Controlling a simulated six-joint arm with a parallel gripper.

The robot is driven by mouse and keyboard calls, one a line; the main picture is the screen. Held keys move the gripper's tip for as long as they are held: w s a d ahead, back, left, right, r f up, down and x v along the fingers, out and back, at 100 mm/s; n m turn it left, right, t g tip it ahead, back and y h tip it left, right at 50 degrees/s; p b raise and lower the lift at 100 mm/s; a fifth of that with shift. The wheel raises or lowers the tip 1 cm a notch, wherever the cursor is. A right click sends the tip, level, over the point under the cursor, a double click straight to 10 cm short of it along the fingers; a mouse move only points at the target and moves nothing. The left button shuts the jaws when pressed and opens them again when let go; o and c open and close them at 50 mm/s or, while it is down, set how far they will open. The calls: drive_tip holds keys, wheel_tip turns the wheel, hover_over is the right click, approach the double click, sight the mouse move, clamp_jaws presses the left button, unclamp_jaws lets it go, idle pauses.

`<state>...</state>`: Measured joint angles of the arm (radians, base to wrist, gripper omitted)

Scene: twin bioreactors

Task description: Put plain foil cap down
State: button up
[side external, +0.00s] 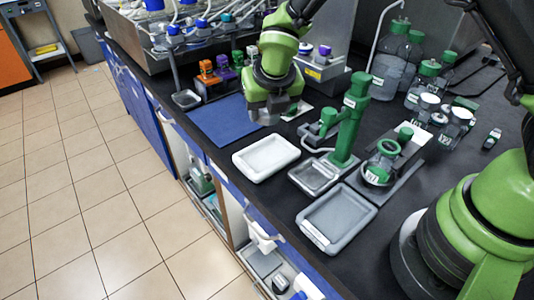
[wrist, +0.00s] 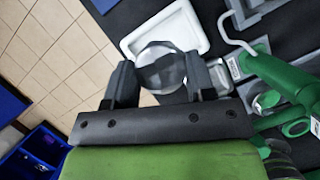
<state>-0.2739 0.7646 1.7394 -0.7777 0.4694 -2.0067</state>
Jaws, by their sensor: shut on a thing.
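My gripper (side external: 268,114) hangs over the right part of the blue mat (side external: 217,124) in the side view, just behind the white tray (side external: 266,157). In the wrist view my gripper (wrist: 160,74) is shut on the plain foil cap (wrist: 160,66), a round silvery piece between the two fingers. The white tray (wrist: 137,44) shows just beyond the cap in the wrist view, partly covered by it. In the side view the cap is hidden by my gripper. Its height above the surface is hard to tell.
A green stand (side external: 351,118) with a small steel tray (side external: 315,175) stands right of the white tray. A grey tray (side external: 337,217) lies nearer the front. Glass bottles (side external: 392,70) stand at the back right. A rack with coloured caps (side external: 222,75) stands behind the mat.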

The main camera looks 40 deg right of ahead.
sight(266, 155)
wheel_tip(266, 155, down, 10)
drive_tip(key=shift+r, duration=0.25)
drive_tip(key=shift+f, duration=0.1)
drive_tip(key=shift+f, duration=0.5)
drive_tip(key=o, duration=0.9)
drive_tip(key=shift+r, duration=0.6)
drive_tip(key=v, duration=1.2)
drive_tip(key=shift+r, duration=0.15)
